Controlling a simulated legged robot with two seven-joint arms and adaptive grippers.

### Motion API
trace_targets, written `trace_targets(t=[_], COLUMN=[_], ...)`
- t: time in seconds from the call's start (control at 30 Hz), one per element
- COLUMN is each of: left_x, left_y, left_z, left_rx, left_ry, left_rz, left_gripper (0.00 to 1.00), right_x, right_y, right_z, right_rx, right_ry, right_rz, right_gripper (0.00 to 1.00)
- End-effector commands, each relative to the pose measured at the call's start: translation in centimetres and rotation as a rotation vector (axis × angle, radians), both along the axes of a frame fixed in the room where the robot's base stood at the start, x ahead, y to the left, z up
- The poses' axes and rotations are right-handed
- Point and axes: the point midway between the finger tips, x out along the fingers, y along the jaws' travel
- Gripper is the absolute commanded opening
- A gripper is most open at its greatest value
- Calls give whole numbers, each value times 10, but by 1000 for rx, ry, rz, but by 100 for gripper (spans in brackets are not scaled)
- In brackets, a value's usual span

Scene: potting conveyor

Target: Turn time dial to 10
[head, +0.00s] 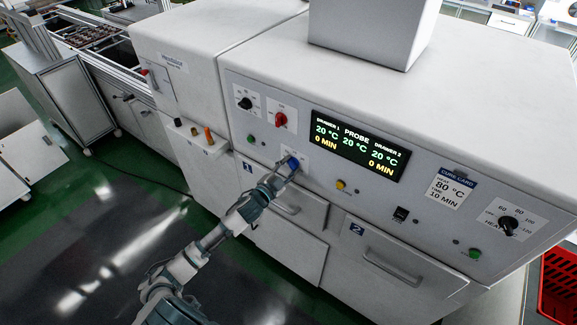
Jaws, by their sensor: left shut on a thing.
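The blue time dial (293,163) sits on the front panel of the white machine, left below the display. My left gripper (283,172) is shut on the blue dial, with its fingers covering part of it and its scale. The display (358,145) reads 20 °C for drawer 1, probe and drawer 2, and 0 MIN for both drawers. A cure card (450,190) on the panel shows 80 °C and 10 MIN. My right gripper is not in view.
A black knob (245,103) and a red knob (280,119) are above left of the dial. A black heat knob (508,226) is at right. Drawer 1 (300,212) and drawer 2 (392,272) below look closed. A red crate (560,285) stands at far right.

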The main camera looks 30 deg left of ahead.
Motion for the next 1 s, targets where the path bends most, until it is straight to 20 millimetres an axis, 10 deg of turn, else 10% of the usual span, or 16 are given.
trace_targets(t=[0.47, 0.5, 0.6, 1.0], left_x=[0, 0, 0, -7], left_y=[-1, -1, -1, 0], left_z=[3, 3, 3, -1], left_rx=[20, 19, 19, 18], left_ry=[-9, -8, -7, -1], left_rz=[-1, -2, -1, -1], left_gripper=[9, 46, 69, 69], right_x=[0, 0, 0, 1], right_y=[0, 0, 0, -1], right_z=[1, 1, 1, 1], right_rx=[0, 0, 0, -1], right_ry=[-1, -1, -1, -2], right_rz=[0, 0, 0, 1], right_gripper=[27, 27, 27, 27])
